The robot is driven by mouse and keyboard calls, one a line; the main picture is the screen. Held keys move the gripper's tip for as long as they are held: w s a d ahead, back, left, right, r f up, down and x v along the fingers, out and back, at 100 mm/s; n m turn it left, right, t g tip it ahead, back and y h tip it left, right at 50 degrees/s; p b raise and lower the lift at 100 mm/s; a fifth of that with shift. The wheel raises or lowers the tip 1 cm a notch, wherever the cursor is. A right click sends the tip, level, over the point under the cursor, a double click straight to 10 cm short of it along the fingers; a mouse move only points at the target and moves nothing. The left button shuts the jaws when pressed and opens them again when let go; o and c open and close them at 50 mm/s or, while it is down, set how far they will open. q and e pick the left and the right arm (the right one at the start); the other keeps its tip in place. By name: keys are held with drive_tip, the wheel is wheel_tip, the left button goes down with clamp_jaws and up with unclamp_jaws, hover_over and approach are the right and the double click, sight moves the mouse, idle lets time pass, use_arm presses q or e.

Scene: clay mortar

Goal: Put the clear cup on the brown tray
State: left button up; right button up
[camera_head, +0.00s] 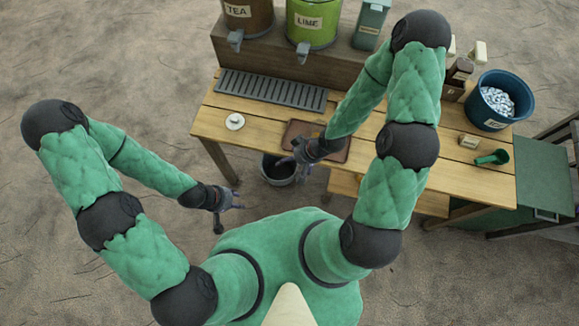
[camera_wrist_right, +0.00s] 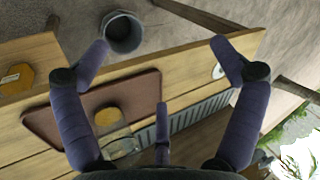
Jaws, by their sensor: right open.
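The brown tray (camera_head: 333,150) lies at the front middle of the wooden table, partly hidden by my right arm. In the right wrist view the tray (camera_wrist_right: 60,122) is at left of centre. The clear cup (camera_wrist_right: 118,147), with a round amber part, shows at the tray's edge nearest the drip grate; I cannot tell whether it rests on the tray. The cup is hidden in the head view. My right gripper (camera_head: 290,158) is open and empty over the tray's left end; its spread fingers (camera_wrist_right: 160,55) hold nothing.
A metal drip grate (camera_head: 270,90) lies behind, below tea (camera_head: 248,14) and lime (camera_head: 313,22) dispensers. A white disc (camera_head: 234,121) is at left. A grey bucket (camera_head: 277,172) stands below the front edge. An ice tub (camera_head: 495,100) and green scoop (camera_head: 492,157) are at right.

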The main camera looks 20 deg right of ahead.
drive_tip(key=s+a+f+m+g+h, duration=0.1)
drive_tip(key=s+a+f+m+g, duration=0.1)
drive_tip(key=s, duration=0.5)
drive_tip(key=shift+a+f+m, duration=0.3)
drive_tip(key=shift+a+f, duration=0.45)
drive_tip(key=shift+f, duration=0.15)
